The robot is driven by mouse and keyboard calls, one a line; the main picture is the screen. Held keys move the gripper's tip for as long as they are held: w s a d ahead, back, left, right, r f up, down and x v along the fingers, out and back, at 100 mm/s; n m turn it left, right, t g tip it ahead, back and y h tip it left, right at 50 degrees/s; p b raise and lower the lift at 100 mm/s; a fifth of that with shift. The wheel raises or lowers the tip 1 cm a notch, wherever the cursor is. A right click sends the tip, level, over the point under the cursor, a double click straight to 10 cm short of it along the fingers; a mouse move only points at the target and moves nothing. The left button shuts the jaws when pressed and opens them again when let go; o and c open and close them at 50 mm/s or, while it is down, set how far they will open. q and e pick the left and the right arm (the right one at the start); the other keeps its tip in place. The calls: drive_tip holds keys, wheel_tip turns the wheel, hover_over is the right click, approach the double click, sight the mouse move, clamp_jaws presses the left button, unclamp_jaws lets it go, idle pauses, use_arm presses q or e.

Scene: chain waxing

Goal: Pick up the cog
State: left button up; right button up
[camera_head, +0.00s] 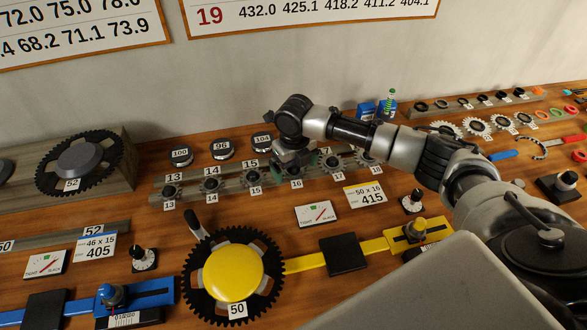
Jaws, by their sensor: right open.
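Several small cogs stand on a wooden rack (226,188) in the middle, with number labels from 13 upward. Cogs labelled 13 (168,191), 14 (210,185) and 15 (252,178) show left of my right gripper; a further cog (332,162) shows right of it. My right gripper (296,165) is open and points down over the rack, at the spot labelled 16. It hides most of the cog there, and I cannot tell whether it touches it. The task does not say which cog is meant. My left gripper is not in view.
A large black chainring with a yellow hub (233,274) stands in front, on a yellow bar (372,247). Another chainring (80,163) leans on a block at left. Black round parts (222,149) sit behind the rack. Cards and small dials lie around.

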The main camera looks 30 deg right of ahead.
drive_tip(key=shift+c, duration=0.3)
drive_tip(key=c, duration=1)
drive_tip(key=shift+o, duration=0.2)
